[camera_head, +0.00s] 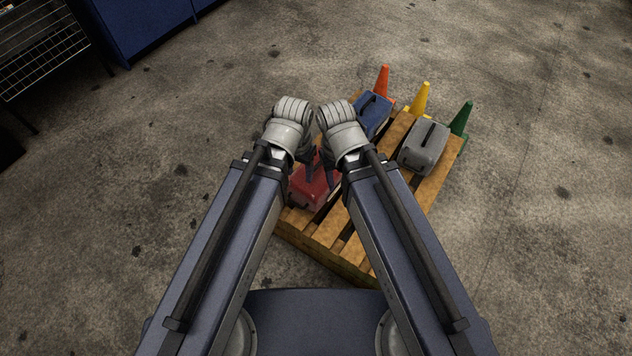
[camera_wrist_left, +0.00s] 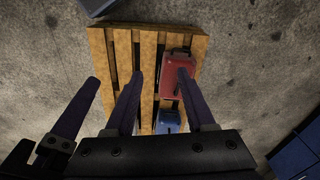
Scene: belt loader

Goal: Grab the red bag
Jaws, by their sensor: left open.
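The red bag (camera_head: 308,192) lies on the near left part of the wooden pallet (camera_head: 355,256), partly hidden by my grippers and arms in the head view. In the left wrist view the red bag (camera_wrist_left: 173,75) shows more fully, on the pallet's right side. My left gripper (camera_head: 309,172) is open, above the bag. In its wrist view one finger overlaps the bag and the other is over bare slats, so the gripper (camera_wrist_left: 159,76) is not centred on it. Contact cannot be told. My right gripper (camera_head: 332,165) is close beside the left; its jaws are mostly hidden.
A blue bag (camera_head: 371,112) and a grey bag (camera_head: 423,146) also lie on the pallet. Orange (camera_head: 382,80), yellow (camera_head: 420,98) and green (camera_head: 461,118) cones stand along its far side. A wire rack (camera_head: 42,50) and blue cabinet (camera_head: 140,28) are at upper left. Surrounding floor is clear.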

